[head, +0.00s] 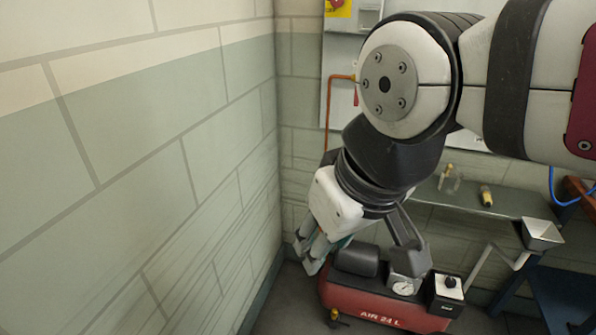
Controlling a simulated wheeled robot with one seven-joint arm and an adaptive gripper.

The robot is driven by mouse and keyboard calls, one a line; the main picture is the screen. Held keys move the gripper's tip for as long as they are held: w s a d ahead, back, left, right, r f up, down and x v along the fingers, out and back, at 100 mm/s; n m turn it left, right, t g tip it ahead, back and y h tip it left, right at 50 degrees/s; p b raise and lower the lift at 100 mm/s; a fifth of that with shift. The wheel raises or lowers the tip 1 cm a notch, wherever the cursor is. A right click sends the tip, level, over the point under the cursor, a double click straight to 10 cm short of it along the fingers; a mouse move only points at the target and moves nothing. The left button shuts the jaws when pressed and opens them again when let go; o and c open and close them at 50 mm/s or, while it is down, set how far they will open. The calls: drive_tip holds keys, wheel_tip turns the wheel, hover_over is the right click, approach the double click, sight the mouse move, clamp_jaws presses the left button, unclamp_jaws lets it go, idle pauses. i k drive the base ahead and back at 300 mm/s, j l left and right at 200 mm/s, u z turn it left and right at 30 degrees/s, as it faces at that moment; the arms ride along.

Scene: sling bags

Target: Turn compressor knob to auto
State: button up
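The red air compressor (372,306), marked "AIR 24 L", stands on the floor in the lower middle of the head view. On its right end is a black switch box (445,297) with a pale top plate and a dark round knob (450,282). The knob's setting is too small to read.
A block wall (140,170) runs close along the left. A grey bench (470,198) with small brass-coloured parts (486,196) stands behind at right. A grey funnel-like tray (541,234) juts out right of the compressor. A copper pipe (328,110) runs down the back wall.

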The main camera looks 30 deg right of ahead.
sight(449, 282)
drive_tip(key=k+j+z, duration=0.1)
drive_tip(key=z, duration=1.35)
drive_tip(key=k+l+z, duration=0.15)
drive_tip(key=k, duration=0.25)
drive_tip(key=l, duration=0.1)
